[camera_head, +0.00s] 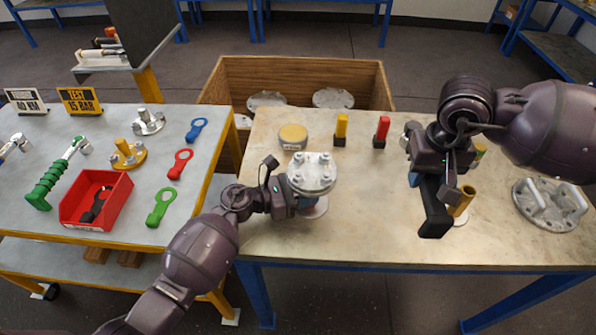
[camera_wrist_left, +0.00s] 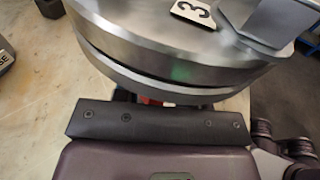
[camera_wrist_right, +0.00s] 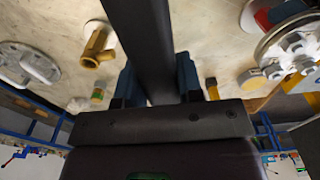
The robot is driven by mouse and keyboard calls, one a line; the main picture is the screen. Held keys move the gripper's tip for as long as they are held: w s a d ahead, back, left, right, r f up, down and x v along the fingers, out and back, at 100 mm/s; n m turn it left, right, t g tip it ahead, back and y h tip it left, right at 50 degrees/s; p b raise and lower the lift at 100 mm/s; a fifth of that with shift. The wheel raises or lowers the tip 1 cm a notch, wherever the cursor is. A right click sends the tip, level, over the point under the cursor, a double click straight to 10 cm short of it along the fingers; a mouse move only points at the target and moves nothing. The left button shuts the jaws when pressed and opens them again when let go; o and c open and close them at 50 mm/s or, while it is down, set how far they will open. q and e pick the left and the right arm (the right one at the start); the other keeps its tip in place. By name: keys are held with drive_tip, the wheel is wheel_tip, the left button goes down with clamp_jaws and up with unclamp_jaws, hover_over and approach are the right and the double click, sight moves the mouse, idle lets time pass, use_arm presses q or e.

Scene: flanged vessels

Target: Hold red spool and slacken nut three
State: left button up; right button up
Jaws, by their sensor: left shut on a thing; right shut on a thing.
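The spool stands on the right-hand table with a round steel flange (camera_head: 311,172) on top carrying several nuts. A little red body (camera_wrist_left: 150,101) shows under the flange in the left wrist view; the rest is hidden. My left gripper (camera_head: 294,203) is shut on the spool below the flange. A tag "3" (camera_wrist_left: 194,12) lies on the flange beside a large grey nut (camera_wrist_left: 270,22), number three. My right gripper (camera_head: 441,172) is shut on a long black bar-like tool (camera_head: 435,207), held above the table, well right of the spool and apart from the nuts.
A brass fitting (camera_head: 463,200) stands close by the black tool. A handled steel cover (camera_head: 549,204) lies far right. Yellow (camera_head: 341,130) and red (camera_head: 381,131) posts and a yellow-topped disc (camera_head: 293,136) stand at the back. Left table holds a red bin (camera_head: 97,198) and coloured wrenches. Front middle is clear.

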idle(0.4)
drive_tip(key=shift+w+a+r, duration=0.1)
drive_tip(key=shift+w+r, duration=0.05)
drive_tip(key=shift+r, duration=0.05)
drive_tip(key=s+a+r+n, duration=0.2)
drive_tip(key=a, duration=0.6)
drive_tip(key=s+a+r+n, duration=0.2)
drive_tip(key=a+r, duration=0.1)
drive_tip(key=a, duration=0.5)
drive_tip(key=s+a+f, duration=0.2)
drive_tip(key=s+f, duration=0.2)
drive_tip(key=f, duration=0.1)
drive_tip(key=shift+a+f+n+g, duration=0.2)
drive_tip(key=shift+a+n+g, duration=0.1)
drive_tip(key=shift+a, duration=0.05)
drive_tip(key=shift+f, duration=1.3)
